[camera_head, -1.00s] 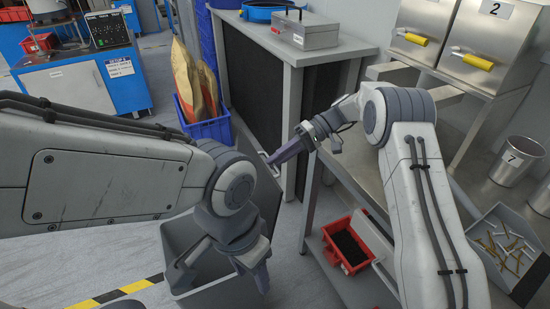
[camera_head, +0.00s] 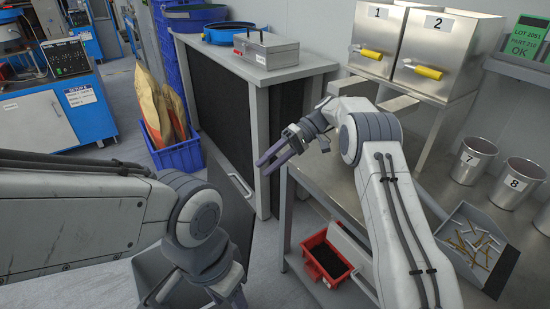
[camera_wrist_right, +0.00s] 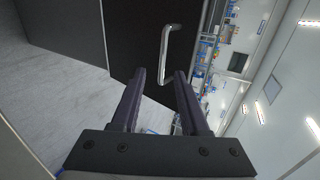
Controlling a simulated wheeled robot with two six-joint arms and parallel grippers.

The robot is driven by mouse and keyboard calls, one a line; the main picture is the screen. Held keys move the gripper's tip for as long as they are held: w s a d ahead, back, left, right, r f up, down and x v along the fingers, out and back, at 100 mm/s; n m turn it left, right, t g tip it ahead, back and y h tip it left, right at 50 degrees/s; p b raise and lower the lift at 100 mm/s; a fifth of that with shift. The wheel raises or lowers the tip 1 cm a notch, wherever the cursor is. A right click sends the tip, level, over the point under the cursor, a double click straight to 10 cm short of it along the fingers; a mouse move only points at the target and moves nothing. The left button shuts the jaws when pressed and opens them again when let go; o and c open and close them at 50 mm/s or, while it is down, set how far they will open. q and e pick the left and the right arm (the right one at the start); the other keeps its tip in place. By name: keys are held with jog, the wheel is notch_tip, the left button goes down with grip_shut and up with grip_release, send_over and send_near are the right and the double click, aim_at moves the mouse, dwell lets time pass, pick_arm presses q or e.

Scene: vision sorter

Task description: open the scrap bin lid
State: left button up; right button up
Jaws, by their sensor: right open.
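The scrap bin (camera_head: 150,268) is a grey open-topped box on the floor at the lower left, partly hidden by my left arm. Its lid (camera_head: 222,196) is a dark grey panel standing raised and steeply tilted at the bin's far right side. A metal bar handle (camera_head: 241,185) is near the lid's upper edge. The handle also shows in the right wrist view (camera_wrist_right: 160,48), beyond my fingers. My right gripper (camera_head: 264,167) is open and empty, just above and right of the handle, apart from it. My left gripper (camera_head: 203,293) hangs over the bin with its fingers spread, empty.
A grey cabinet (camera_head: 262,150) with a toolbox (camera_head: 266,50) stands behind the lid. A blue crate (camera_head: 180,157) holds paper sacks. At right are a steel bench (camera_head: 330,180), a red bin (camera_head: 327,262) below it, and a tray of metal pieces (camera_head: 478,238).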

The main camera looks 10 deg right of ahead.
jog(key=shift+v, duration=1.65)
jog(key=s+d+f+m+t+h, duration=0.35)
jog(key=s+d+h, duration=0.25)
jog(key=s, duration=0.5)
jog(key=s+d+f+m+t+h, duration=0.2)
jog(key=s+d+t+h, duration=0.3)
jog(key=s, duration=0.7)
jog(key=s+a+r+n+g, duration=0.1)
jog(key=s+a+r+n, duration=0.2)
jog(key=s+a, duration=0.3)
jog(key=s+a+r+n+g, duration=0.1)
jog(key=s+a+r+n, duration=0.1)
jog(key=s+a+n, duration=0.35)
notch_tip(320, 180, up, 12)
jog(key=s+a+m+p, duration=0.1)
jog(key=s+p, duration=0.1)
jog(key=p, duration=1)
jog(key=shift+a+r+y, duration=0.2)
jog(key=shift+a+y, duration=0.15)
jog(key=shift+y, duration=0.05)
